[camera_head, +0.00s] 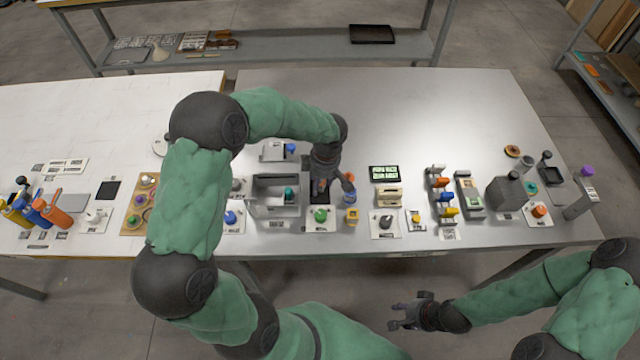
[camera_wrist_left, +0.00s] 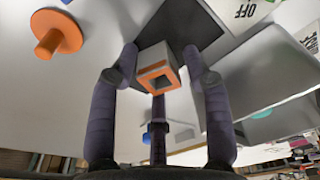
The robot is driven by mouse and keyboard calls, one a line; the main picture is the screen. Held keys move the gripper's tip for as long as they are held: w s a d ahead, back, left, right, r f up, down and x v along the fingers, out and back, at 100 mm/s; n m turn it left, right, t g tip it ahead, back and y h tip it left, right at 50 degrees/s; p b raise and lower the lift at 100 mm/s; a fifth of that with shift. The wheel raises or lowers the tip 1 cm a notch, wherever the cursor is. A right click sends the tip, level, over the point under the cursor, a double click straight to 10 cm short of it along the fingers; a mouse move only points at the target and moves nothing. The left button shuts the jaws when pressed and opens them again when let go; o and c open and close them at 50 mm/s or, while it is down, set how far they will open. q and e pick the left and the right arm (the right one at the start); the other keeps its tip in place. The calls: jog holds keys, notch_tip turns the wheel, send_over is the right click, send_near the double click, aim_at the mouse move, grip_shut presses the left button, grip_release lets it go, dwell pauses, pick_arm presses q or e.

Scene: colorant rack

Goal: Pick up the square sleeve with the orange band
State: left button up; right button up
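The square sleeve (camera_wrist_left: 155,57), pale grey with an orange band around its square opening, shows between the fingers of my left gripper (camera_wrist_left: 160,62) in the left wrist view. The fingers are spread on either side of it, with a third finger below; firm contact is not visible. Behind the sleeve is a dark pad (camera_wrist_left: 190,28). In the head view my left gripper (camera_head: 332,187) points down over the dark pad (camera_head: 311,197) and mostly hides the sleeve. My right gripper (camera_head: 400,314) is open and empty, in front of the table.
A grey box-like holder (camera_head: 264,200) stands left of my left gripper. A green-knobbed piece (camera_head: 320,215) and a yellow piece (camera_head: 352,216) stand close in front. A rack with coloured pieces (camera_head: 439,190) is to the right. The table's back right is clear.

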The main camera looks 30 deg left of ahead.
pick_arm(q)
jog(key=c, duration=0.4)
jog(key=shift+o, duration=0.3)
jog(key=shift+r, duration=0.15)
